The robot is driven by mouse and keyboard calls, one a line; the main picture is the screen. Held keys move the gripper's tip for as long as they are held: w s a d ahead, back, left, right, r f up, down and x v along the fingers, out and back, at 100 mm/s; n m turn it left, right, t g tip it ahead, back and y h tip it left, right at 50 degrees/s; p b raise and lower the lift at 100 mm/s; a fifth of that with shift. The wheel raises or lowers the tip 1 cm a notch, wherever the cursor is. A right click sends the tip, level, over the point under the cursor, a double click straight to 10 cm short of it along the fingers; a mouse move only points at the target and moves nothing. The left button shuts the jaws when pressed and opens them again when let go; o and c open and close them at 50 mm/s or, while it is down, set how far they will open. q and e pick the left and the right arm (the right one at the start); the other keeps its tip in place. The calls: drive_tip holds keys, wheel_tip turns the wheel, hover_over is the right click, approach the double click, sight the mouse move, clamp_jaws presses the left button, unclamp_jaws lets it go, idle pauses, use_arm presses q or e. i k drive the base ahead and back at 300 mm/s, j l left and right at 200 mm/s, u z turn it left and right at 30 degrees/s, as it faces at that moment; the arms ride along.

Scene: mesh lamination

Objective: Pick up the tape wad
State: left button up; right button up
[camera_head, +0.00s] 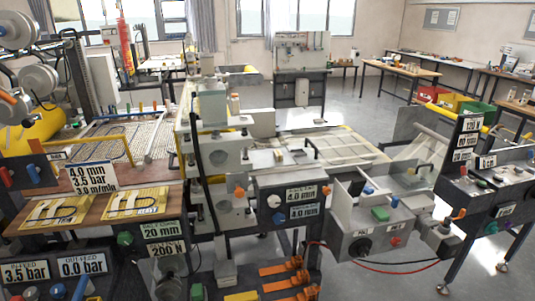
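I cannot pick out the tape wad with certainty in the head view. A small pale yellow piece (278,156) lies on the flat top of the machine right of the centre column, but it is too small to tell what it is. Neither of my grippers can be made out in this view.
A laminating machine with a grey upright column (212,105) fills the middle. A wooden board with two yellow cards (137,201) lies at left. A control box with knobs (375,222) stands at right, with cables below. Open floor (375,105) lies behind, before the benches.

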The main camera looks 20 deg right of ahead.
sight(279, 155)
drive_tip(key=i+j+z, duration=0.15)
drive_tip(key=j, duration=0.2)
drive_tip(key=i+j+z, duration=0.1)
drive_tip(key=i+j, duration=0.15)
drive_tip(key=i+j+z, duration=0.15)
drive_tip(key=j, duration=0.3)
drive_tip(key=i+j+z, duration=0.1)
drive_tip(key=j, duration=0.3)
drive_tip(key=i, duration=0.05)
